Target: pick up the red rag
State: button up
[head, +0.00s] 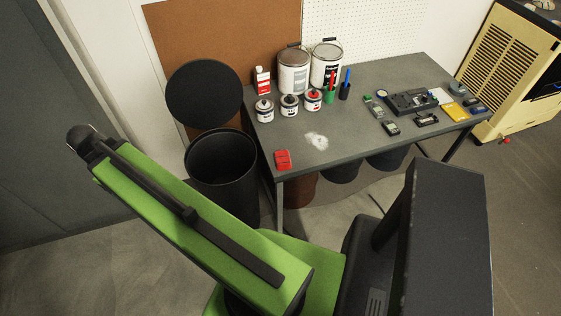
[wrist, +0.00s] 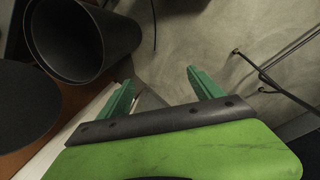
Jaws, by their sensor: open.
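The red rag (head: 283,160) is a small folded red piece lying on the near left corner of the grey table (head: 350,148) in the head view. It does not show in the wrist view. My gripper (wrist: 160,88) shows in the wrist view with two green fingers spread wide and nothing between them. It is over the floor, close to the black bin (wrist: 70,40), and apart from the rag. In the head view my green arm extends to the upper left, and the fingers cannot be made out.
The open black bin (head: 222,160) stands left of the table, with a round black lid (head: 204,92) behind it. Paint cans (head: 293,72) and small jars (head: 264,110) stand on the table's back left. Electronic parts (head: 410,102) lie on the right.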

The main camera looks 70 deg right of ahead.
jog(key=o, duration=0.4)
jog(key=shift+n+g+h, duration=0.5)
jog(key=shift+n, duration=0.4)
jog(key=s+d+f+b, duration=0.1)
jog(key=s+d, duration=0.1)
jog(key=d, duration=0.4)
jog(key=s+d+f, duration=0.1)
jog(key=s+d, duration=0.2)
jog(key=d, duration=0.4)
jog(key=s+d+f+b, duration=0.1)
jog(key=s+d, duration=0.1)
jog(key=d, duration=0.4)
jog(key=shift+s+d+f+b, duration=0.15)
jog(key=shift+d+f+b, duration=0.1)
jog(key=shift+b, duration=0.05)
jog(key=shift+o, duration=0.2)
jog(key=n+g+b, duration=0.2)
jog(key=n+b, duration=0.1)
send_near(282, 157)
jog(key=f+b, duration=0.1)
jog(key=b, duration=0.2)
jog(key=f+b, duration=0.1)
jog(key=b, duration=0.3)
jog(key=f+b, duration=0.1)
jog(key=b, duration=0.3)
jog(key=shift+w+f, duration=0.25)
jog(key=shift+w, duration=0.05)
jog(key=shift+s+d+f, duration=0.15)
jog(key=shift+f, duration=0.15)
jog(key=shift+s, duration=0.15)
